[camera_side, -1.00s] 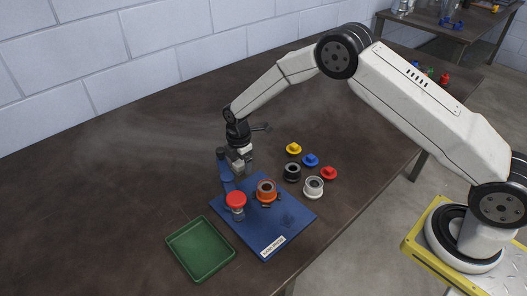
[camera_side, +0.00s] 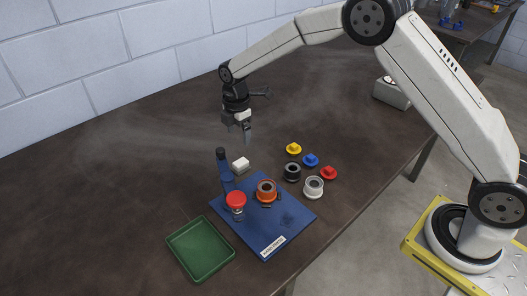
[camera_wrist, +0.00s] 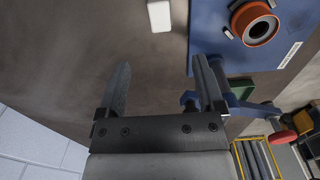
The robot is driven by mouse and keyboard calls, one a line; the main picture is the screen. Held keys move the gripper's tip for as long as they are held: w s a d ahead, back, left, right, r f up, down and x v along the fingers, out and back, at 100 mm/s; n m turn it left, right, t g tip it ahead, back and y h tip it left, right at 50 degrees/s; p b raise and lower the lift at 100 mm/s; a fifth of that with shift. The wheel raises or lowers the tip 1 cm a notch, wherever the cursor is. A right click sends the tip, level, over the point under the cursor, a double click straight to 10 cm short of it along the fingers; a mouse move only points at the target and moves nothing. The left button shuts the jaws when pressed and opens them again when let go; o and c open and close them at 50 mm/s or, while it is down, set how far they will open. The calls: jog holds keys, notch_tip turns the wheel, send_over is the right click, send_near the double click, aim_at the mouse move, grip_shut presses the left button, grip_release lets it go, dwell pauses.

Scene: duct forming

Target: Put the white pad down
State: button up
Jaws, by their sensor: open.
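The white pad (camera_side: 240,164) lies on the brown table just behind the back corner of the blue base plate (camera_side: 270,240), close to the blue post. It also shows at the top of the wrist view (camera_wrist: 159,15). My gripper (camera_side: 240,137) hangs above and behind the pad, clear of it. In the wrist view its two fingers (camera_wrist: 164,85) stand wide apart with nothing between them.
The blue press has a red knob (camera_side: 236,199) and an orange ring (camera_side: 266,190). A green tray (camera_side: 200,250) lies at the front left. Black (camera_side: 292,172) and white (camera_side: 313,187) rings and yellow, blue and red pieces lie to the right. The left table is clear.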

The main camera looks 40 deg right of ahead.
dwell(0.6)
jog(key=s+d+r+m+t, duration=0.1)
jog(key=s+d+m, duration=0.1)
jog(key=s+m, duration=0.4)
jog(key=s+d+r+m, duration=0.2)
jog(key=s+m, duration=0.4)
jog(key=s, duration=0.5)
jog(key=s+d+r+m+t, duration=0.1)
jog(key=s+d+m, duration=0.3)
jog(key=s, duration=0.5)
jog(key=shift+s+r+m+t, duration=0.15)
jog(key=shift+r+m+t, duration=0.15)
jog(key=shift+m, duration=0.7)
jog(key=shift+o, duration=0.5)
jog(key=shift+w, duration=0.2)
